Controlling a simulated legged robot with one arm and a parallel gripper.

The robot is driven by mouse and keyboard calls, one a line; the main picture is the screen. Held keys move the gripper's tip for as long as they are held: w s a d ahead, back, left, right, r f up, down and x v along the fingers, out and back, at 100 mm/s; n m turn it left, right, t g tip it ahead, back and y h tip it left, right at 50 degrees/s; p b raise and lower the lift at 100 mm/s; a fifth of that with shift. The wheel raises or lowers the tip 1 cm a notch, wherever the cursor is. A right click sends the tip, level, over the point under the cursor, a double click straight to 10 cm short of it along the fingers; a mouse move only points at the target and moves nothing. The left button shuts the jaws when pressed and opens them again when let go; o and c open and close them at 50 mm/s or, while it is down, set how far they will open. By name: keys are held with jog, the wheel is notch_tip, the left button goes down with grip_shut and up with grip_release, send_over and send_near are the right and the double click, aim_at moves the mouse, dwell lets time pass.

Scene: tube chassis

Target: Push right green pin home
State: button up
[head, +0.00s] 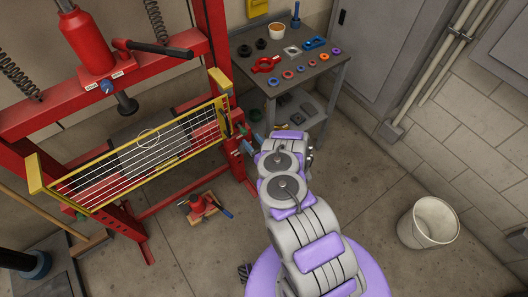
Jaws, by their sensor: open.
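The red press frame (215,60) stands at the left, with a yellow-edged mesh guard (130,160) across its front. A small green part (257,138), which looks like the right green pin, shows at the right upright beside my gripper. My gripper (252,143) is at the end of my grey and purple arm, close to that upright. It is open, but its fingertips are small and partly hidden by my arm. I cannot tell whether it touches the pin or how deep the pin sits. Another green end (80,215) shows low on the left upright.
A grey table (290,60) with rings, a cup and small parts stands behind the gripper. A red jack (203,207) sits on the floor by the press. A white bucket (428,222) stands at the right. The floor between my arm and the bucket is clear.

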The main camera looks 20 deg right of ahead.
jog(key=p+v, duration=0.2)
jog(key=v, duration=0.6)
jog(key=shift+s, duration=0.35)
jog(key=shift+d, duration=0.15)
